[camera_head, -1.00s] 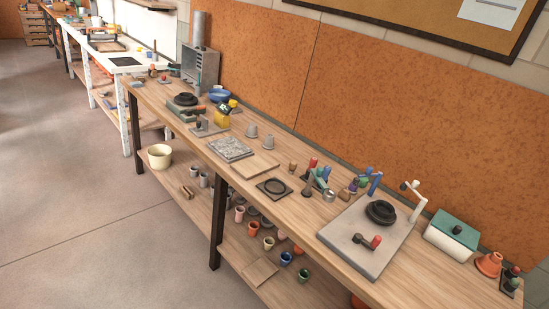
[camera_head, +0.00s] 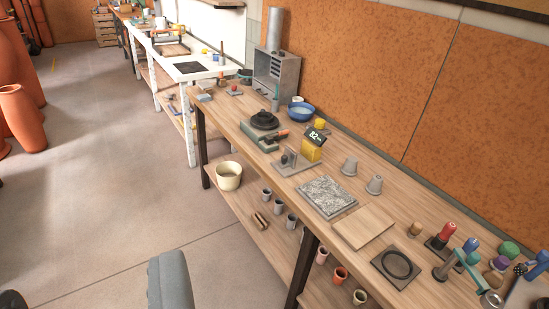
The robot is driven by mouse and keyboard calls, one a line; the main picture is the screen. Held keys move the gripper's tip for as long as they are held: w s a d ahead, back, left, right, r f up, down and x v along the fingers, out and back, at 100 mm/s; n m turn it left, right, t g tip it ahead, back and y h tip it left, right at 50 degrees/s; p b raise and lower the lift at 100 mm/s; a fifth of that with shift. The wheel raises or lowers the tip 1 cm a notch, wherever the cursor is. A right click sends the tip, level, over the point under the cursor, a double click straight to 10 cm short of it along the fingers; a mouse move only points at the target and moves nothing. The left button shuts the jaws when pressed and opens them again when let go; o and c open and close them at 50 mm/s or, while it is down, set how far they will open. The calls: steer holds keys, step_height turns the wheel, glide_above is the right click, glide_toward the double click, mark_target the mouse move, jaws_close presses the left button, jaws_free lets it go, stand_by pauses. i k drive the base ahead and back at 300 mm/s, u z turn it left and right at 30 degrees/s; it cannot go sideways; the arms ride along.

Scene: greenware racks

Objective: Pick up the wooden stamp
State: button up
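A small brown wooden piece (camera_head: 415,229) stands on the workbench, between the pale square board and the red-handled tool. It looks like the wooden stamp, but it is too small to be sure. Nothing is seen touching it. Short wooden pieces (camera_head: 261,220) also lie on the lower shelf; I cannot tell what they are. My gripper's fingers are not in view.
The long wooden workbench (camera_head: 232,120) holds a grey textured slab (camera_head: 327,196), a pale board (camera_head: 363,228), a dark square tile with a ring (camera_head: 396,266), two grey cups and a blue bowl (camera_head: 301,111). A grey rounded form (camera_head: 170,282) rises at the bottom edge.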

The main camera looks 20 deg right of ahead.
mark_target(416, 228)
steer(key=z, duration=0.55)
steer(key=i, duration=1.05)
steer(key=z, duration=1)
steer(key=i, duration=0.5)
steer(key=z, duration=0.2)
steer(key=k, duration=0.9)
steer(key=z, duration=0.15)
steer(key=i, duration=0.9)
steer(key=u, duration=0.05)
